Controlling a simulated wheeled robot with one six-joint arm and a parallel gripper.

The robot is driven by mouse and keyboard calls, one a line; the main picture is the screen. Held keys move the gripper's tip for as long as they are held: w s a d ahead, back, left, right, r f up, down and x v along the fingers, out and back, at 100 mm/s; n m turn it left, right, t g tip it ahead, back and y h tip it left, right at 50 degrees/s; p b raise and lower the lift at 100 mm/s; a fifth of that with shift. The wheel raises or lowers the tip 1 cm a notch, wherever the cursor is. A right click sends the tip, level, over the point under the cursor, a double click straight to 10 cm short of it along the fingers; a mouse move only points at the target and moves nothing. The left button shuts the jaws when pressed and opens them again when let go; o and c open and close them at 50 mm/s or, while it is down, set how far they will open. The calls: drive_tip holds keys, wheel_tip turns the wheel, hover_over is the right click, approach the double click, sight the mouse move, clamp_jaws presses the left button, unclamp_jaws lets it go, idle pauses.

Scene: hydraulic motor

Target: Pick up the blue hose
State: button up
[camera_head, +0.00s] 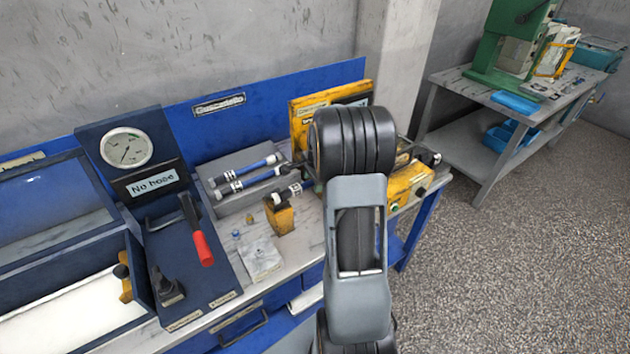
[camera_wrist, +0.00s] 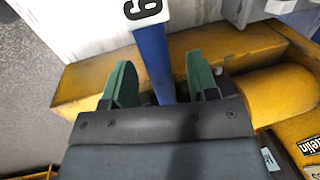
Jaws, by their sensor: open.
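In the wrist view, a blue hose (camera_wrist: 152,50) with a white numbered label (camera_wrist: 148,10) runs between the green fingertips of my gripper (camera_wrist: 159,64). The fingers are open, one on each side of the hose, with a gap visible on both sides. The hose's lower end is hidden behind the gripper body. In the head view, my arm hides the gripper. Two blue hoses with white labels and black ends, a rear one (camera_head: 250,168) and a front one (camera_head: 253,179), lie in a grey tray (camera_head: 222,207). I cannot tell which hose is between my fingers.
A yellow machine (camera_head: 407,185) stands on the bench, partly behind my arm. A pressure gauge panel (camera_head: 147,160) reading "No hose" and a red-handled lever (camera_head: 197,232) are left of the tray. Open floor (camera_head: 540,240) lies to the right.

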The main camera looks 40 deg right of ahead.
clamp_jaws()
idle(0.5)
